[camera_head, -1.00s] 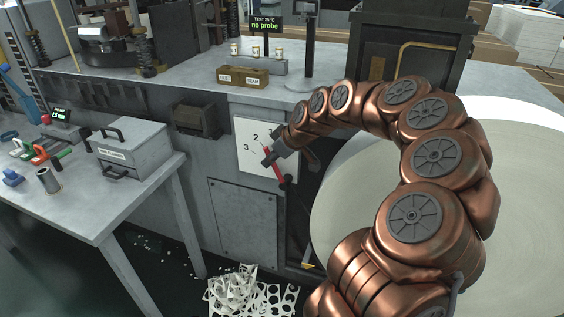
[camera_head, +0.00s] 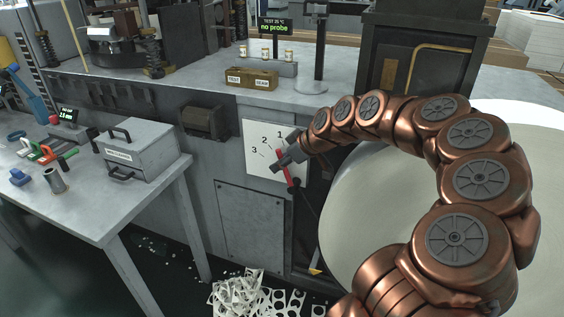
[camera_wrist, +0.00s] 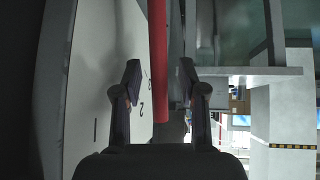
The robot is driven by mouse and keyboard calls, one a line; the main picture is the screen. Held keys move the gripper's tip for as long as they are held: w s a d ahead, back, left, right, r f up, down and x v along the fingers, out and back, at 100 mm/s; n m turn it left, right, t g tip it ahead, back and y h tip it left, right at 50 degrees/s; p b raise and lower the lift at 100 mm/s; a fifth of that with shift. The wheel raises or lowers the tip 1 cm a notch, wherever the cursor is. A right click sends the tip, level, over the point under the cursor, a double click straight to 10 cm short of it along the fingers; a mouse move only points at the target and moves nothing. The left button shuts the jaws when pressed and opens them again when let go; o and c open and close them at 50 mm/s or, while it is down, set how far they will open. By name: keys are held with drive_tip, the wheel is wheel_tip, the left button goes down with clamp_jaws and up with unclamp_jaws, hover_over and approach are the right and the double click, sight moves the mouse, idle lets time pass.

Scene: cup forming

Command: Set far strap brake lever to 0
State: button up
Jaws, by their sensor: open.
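The brake lever has a red handle (camera_head: 285,176), which stands in front of a white dial plate (camera_head: 256,165) with the numbers 1, 2 and 3 visible. It leans up and to the left from a dark pivot at the plate's lower right. No 0 can be made out; my gripper and arm cover the plate's right part. My gripper (camera_head: 281,159) is at the handle's upper end. In the wrist view the red handle (camera_wrist: 158,60) runs between the two spread fingers of my gripper (camera_wrist: 160,90), with gaps on both sides.
A large pale roll (camera_head: 370,215) stands right of the plate, under my arm. A grey bench with a lidded metal box (camera_head: 138,150) is at left. Paper scrap (camera_head: 240,295) lies on the floor below. A dark box (camera_head: 205,122) juts from the machine front.

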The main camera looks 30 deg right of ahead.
wheel_tip(320, 180, up, 10)
idle(0.7)
